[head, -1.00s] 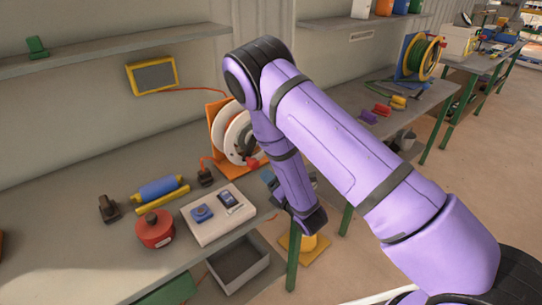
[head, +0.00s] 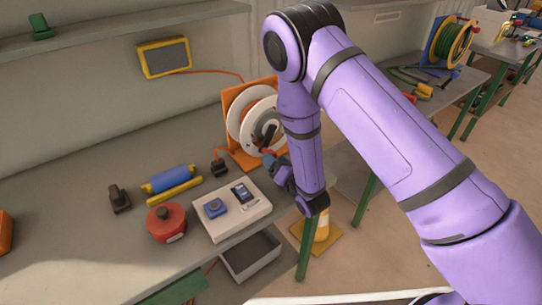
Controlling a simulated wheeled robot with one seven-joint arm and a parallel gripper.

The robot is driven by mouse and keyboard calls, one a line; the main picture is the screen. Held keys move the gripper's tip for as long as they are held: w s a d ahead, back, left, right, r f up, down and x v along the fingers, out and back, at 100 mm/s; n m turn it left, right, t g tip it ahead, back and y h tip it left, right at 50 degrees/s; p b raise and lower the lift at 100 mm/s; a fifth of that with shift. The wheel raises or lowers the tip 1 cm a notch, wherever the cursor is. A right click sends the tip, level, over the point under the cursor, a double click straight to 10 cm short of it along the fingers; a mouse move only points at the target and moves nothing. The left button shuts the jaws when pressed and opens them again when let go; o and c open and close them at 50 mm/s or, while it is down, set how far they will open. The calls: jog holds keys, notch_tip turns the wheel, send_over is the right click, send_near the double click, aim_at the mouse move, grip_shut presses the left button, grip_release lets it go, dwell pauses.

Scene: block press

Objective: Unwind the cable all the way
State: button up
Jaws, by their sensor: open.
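The cable reel (head: 237,112) has white discs on an orange stand and sits at the back of the workbench (head: 92,172). A red cable (head: 212,72) runs along the wall above, and a black plug (head: 219,168) lies at the foot of the stand. My gripper (head: 274,168) is open, right beside the red knob. My arm hides the reel's right side, and I cannot tell whether the fingers touch the knob.
A white box with blue devices (head: 246,219), a red round canister (head: 166,224) and a blue roller (head: 168,178) stand in front and left. A yellow-framed panel (head: 164,57) is on the wall. A grey bin (head: 250,256) is below the bench edge. A green-cable reel (head: 452,42) stands far right.

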jog(key=shift+x, duration=1.7)
grip_shut()
